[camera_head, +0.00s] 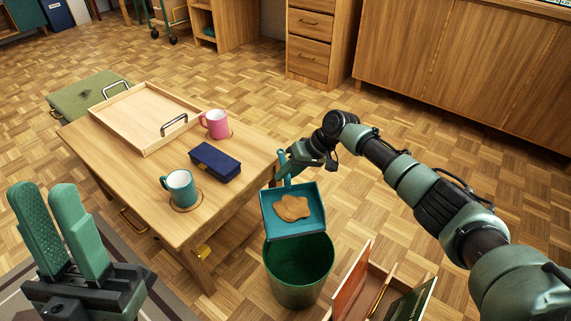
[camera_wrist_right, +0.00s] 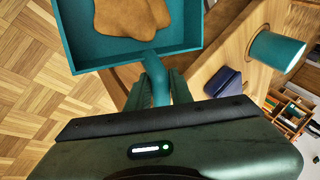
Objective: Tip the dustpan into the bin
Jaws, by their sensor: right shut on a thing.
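The teal dustpan (camera_head: 312,222) has a brown, lumpy flat piece (camera_head: 291,207) lying in it. In the head view the pan is above the far rim of the green bin (camera_head: 301,284), whose visible inside looks empty. My right gripper (camera_head: 284,167) is shut on the dustpan's handle. In the right wrist view the dustpan (camera_wrist_right: 188,52) and the brown piece (camera_wrist_right: 132,17) are ahead of the fingers (camera_wrist_right: 158,88). My left gripper (camera_head: 62,232) is at the lower left, away from the bin, its two green fingers close together with a narrow gap at the tips.
A wooden table (camera_head: 120,165) left of the bin holds a tray (camera_head: 148,108), a pink mug (camera_head: 217,124), a teal mug (camera_head: 181,187) and a dark blue case (camera_head: 214,162). A wooden box (camera_head: 345,308) with upright items stands right of the bin. Open floor lies beyond.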

